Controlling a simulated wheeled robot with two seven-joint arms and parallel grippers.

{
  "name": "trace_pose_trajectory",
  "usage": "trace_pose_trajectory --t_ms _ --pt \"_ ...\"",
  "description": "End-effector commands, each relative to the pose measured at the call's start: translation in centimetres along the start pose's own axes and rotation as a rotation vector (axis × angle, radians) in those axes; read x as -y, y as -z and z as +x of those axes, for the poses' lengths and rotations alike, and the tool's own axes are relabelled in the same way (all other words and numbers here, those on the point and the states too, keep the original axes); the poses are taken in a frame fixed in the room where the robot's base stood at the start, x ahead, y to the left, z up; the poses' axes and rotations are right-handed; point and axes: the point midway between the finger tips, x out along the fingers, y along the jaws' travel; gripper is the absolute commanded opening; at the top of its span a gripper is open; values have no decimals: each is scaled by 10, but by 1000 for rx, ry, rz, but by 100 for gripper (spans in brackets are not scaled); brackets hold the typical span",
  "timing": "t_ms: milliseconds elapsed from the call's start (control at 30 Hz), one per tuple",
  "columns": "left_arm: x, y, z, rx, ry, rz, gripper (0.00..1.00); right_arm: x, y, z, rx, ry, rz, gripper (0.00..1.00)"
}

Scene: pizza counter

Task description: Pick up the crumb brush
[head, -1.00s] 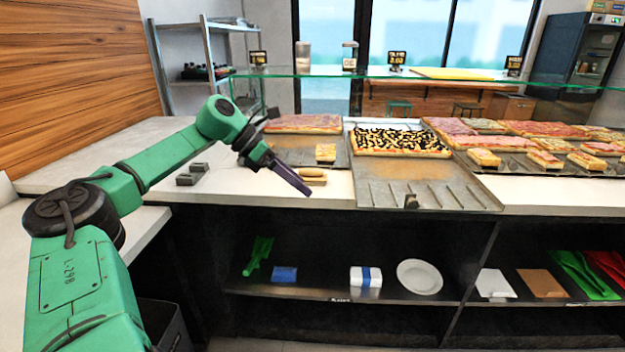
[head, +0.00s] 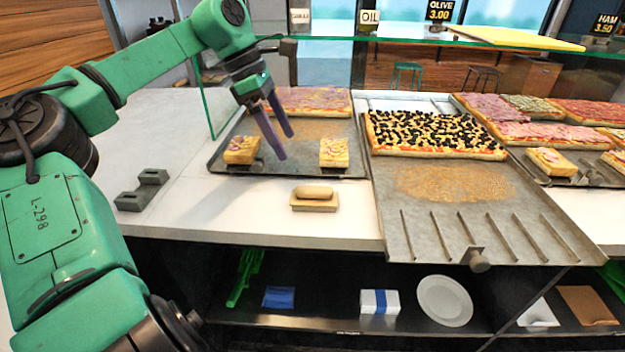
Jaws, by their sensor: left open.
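The crumb brush (head: 314,197), a small tan block with a rounded grip on top, lies on the white counter (head: 240,212) near its front edge, in front of the left tray. My left gripper (head: 285,147) is open and empty, with its purple fingers pointing down. In the picture it appears above and a little left of the brush, over the left tray, apart from the brush. The brush is fully visible. My right gripper is not in view.
The left tray (head: 215,165) holds pizza and two cut pieces. A larger tray (head: 450,225) with olive pizza sits to the right of the brush. Grey blocks (head: 142,190) stand at left. Bare counter surrounds the brush. A glass shelf (head: 400,42) runs behind.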

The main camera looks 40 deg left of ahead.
Motion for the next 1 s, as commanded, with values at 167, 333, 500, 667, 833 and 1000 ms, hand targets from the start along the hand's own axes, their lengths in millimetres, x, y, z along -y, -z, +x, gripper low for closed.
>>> trace_pose_trajectory --t_ms 167,333,500,667,833,1000 --pt "1 0 40 1 6 2 98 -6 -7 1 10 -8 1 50" --pt "1 -1 78 1 5 0 98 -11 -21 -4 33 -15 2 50" --pt "1 -4 99 -1 5 -1 98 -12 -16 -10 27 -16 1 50" --pt "2 -9 131 -2 6 -1 98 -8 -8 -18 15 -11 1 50" --pt "2 -9 142 2 0 0 98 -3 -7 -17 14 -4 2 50" --pt "1 -8 142 2 0 0 78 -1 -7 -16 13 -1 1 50"
